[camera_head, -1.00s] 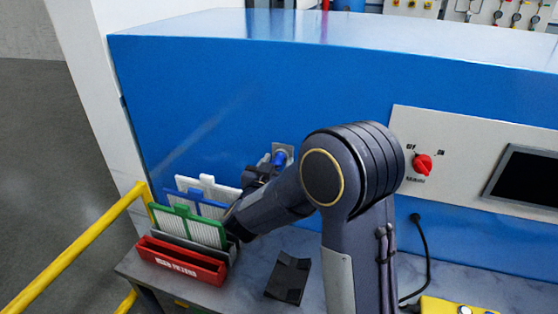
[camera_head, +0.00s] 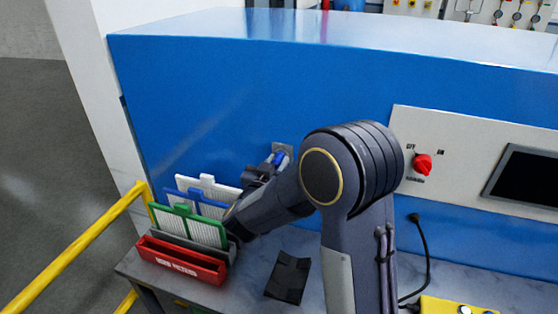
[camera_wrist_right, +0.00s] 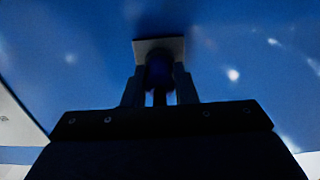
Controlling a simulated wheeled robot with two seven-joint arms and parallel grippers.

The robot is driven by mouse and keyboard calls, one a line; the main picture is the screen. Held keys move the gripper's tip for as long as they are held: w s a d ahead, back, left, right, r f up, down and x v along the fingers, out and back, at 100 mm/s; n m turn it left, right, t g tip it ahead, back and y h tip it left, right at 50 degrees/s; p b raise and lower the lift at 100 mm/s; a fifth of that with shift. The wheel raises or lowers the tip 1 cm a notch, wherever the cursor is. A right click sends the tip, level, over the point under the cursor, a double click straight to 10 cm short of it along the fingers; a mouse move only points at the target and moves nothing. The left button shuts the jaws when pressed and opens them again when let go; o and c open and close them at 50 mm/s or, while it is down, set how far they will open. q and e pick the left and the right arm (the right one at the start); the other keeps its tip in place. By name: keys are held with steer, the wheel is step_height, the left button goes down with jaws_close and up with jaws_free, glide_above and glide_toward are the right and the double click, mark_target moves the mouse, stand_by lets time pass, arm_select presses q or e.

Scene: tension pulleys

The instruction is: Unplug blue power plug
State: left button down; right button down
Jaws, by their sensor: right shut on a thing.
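The blue power plug (camera_head: 281,158) sits at a grey socket plate (camera_head: 285,148) on the front of the blue machine. In the right wrist view the plug (camera_wrist_right: 159,70) is dark and stands against the light socket plate (camera_wrist_right: 158,45). My right gripper (camera_wrist_right: 159,88) has one finger on each side of the plug and is shut on it. In the head view my right gripper (camera_head: 268,166) is partly hidden by my own arm. I cannot tell whether the plug is fully seated. My left gripper is not in view.
A red holder (camera_head: 181,262) with green, blue and white filter panels stands on the grey bench left of my arm. A black bracket (camera_head: 288,277) lies on the bench. A red knob (camera_head: 422,164) and a dark screen (camera_head: 524,174) are at right. A yellow rail (camera_head: 80,245) runs at left.

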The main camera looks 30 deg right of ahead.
steer(key=v, duration=0.6)
steer(key=shift+p, duration=0.3)
stand_by(0.9)
stand_by(0.3)
